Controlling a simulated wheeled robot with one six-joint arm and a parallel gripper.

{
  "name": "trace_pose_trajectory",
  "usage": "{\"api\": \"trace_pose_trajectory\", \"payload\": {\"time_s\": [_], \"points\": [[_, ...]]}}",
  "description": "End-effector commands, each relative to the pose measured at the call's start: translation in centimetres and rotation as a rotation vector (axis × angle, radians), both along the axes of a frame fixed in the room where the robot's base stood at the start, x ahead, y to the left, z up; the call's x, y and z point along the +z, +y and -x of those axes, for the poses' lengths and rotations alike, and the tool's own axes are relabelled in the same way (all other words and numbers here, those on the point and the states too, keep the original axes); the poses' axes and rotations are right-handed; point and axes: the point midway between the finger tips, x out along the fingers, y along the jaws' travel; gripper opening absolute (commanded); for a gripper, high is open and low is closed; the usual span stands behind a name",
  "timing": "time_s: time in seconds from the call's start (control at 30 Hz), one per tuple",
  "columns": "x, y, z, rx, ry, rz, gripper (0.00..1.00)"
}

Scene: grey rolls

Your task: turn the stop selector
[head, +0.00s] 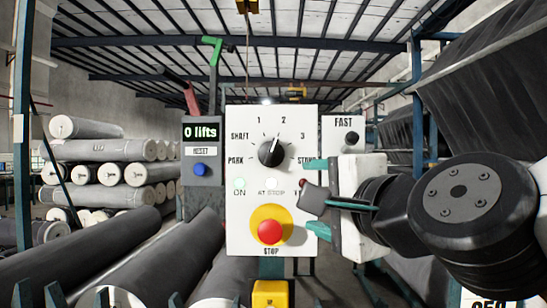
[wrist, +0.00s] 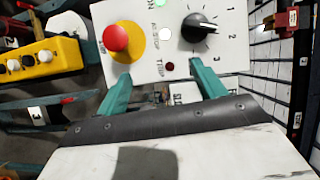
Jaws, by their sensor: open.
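The stop selector is a black round knob (head: 270,152) with a white pointer line, on a white panel (head: 240,215). Its pointer tilts up and right, close to the 2 mark. The knob also shows in the wrist view (wrist: 197,28), beyond the right-hand finger. My gripper (head: 314,197) is open and empty at the panel's right edge, below and right of the knob. Its two teal fingers also show in the wrist view (wrist: 160,80), apart from the knob. I cannot tell whether a fingertip touches the panel.
A red mushroom button (head: 270,231) on a yellow disc sits below the knob. A grey box with a blue button (head: 200,169) and levers stands left. A smaller FAST panel (head: 343,127) stands behind right. Grey rolls (head: 115,150) fill the left.

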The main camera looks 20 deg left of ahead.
Motion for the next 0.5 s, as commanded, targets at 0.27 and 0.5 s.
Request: {"api": "trace_pose_trajectory", "payload": {"time_s": [0.27,0.5], "points": [[4.8,3.6,1.5,-0.066,0.065,-0.373,0.69],[5.3,5.2,-0.7,-0.077,0.069,-0.395,0.69]]}}
